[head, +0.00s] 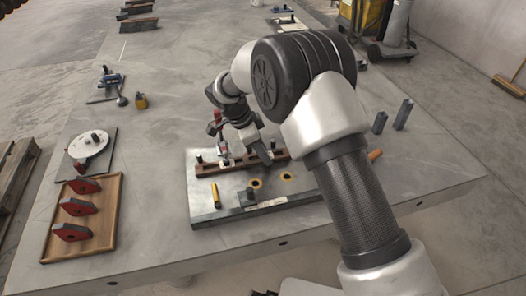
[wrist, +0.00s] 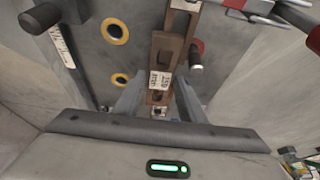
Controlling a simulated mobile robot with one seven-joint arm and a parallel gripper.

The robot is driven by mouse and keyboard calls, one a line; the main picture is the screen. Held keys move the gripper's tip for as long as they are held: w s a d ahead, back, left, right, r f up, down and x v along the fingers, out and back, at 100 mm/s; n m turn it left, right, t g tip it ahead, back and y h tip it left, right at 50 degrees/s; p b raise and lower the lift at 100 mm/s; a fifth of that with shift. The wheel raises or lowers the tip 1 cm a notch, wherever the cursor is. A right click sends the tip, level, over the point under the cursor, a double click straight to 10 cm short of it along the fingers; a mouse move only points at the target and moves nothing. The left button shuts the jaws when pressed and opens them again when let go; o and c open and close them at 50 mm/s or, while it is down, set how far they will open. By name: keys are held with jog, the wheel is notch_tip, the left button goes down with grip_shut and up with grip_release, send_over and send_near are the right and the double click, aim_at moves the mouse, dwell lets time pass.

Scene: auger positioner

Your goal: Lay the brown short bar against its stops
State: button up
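A brown bar (head: 225,168) lies along the back of the grey fixture plate (head: 205,217) in the head view. My gripper (head: 264,158) is low over its right part. In the wrist view my gripper (wrist: 159,92) has its two fingers apart, and a brown piece (wrist: 163,52) with a white printed label (wrist: 160,80) lies between and beyond them. Gaps seem to show beside the piece. Whether this is the short bar, separate from the longer brown strip, I cannot tell. Contact with the stops is hidden.
A wooden tray (head: 108,237) with red-and-black parts is at left. Two dark upright blocks (head: 403,114) stand at right.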

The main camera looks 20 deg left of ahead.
jog(key=shift+o, duration=1.2)
jog(key=shift+r, duration=0.25)
jog(key=p+v, duration=0.2)
jog(key=v, duration=1)
jog(key=d+r+n+y, duration=0.1)
jog(key=d+r+n, duration=0.1)
jog(key=d+r, duration=0.8)
jog(key=s+d+r+n+y, duration=0.1)
jog(key=s+d+r+n, duration=0.2)
jog(key=d, duration=0.4)
jog(key=s+d+r+n+y, duration=0.1)
jog(key=s+d+r, duration=0.2)
jog(key=d+r, duration=0.25)
jog(key=s+d+f+n+t, duration=0.1)
jog(key=s+d+n+t, duration=0.2)
jog(key=s+d, duration=1)
jog(key=s+n, duration=0.2)
jog(key=s, duration=0.1)
jog(key=shift+s+f+n+y, duration=0.3)
jog(key=shift+n+y, duration=0.1)
